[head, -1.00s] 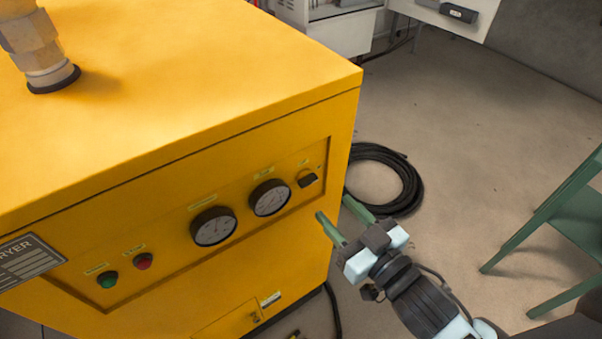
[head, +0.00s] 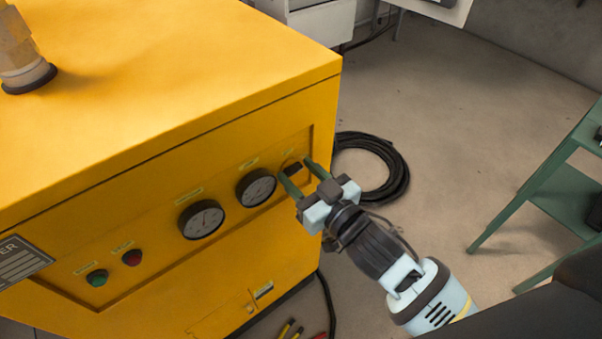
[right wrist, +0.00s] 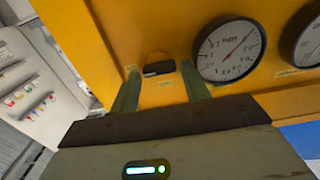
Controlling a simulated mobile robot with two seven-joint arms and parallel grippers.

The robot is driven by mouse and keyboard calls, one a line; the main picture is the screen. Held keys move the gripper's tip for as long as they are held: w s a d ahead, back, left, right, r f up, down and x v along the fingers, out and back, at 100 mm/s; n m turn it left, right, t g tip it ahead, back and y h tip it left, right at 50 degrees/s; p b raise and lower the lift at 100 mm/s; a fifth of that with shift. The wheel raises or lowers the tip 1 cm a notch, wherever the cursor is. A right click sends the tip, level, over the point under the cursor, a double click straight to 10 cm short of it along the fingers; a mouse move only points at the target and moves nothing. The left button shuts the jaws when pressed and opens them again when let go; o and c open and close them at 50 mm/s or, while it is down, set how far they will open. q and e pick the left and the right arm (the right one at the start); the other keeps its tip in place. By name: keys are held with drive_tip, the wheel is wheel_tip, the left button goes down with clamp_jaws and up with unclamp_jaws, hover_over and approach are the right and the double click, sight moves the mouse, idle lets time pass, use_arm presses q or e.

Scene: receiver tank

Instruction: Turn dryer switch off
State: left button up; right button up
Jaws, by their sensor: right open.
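The yellow dryer (head: 150,110) fills the left of the head view. Its black switch (head: 293,168) sits at the right end of the front panel, right of two round gauges. My right gripper (head: 303,170) is open in front of the panel, with its green fingers on either side of the switch and partly covering it. In the right wrist view the switch (right wrist: 159,68) shows between the two open fingertips (right wrist: 160,76), with nothing held. I cannot tell whether the fingers touch the switch. My left gripper is not in view.
Two gauges (head: 201,219) (head: 256,187), a red button (head: 132,257) and a green button (head: 97,277) share the panel. A coiled black hose (head: 385,170) lies on the floor behind my gripper. A green stand (head: 545,190) is at the right. Floor between is clear.

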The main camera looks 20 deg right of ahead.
drive_tip(key=c, duration=0.7)
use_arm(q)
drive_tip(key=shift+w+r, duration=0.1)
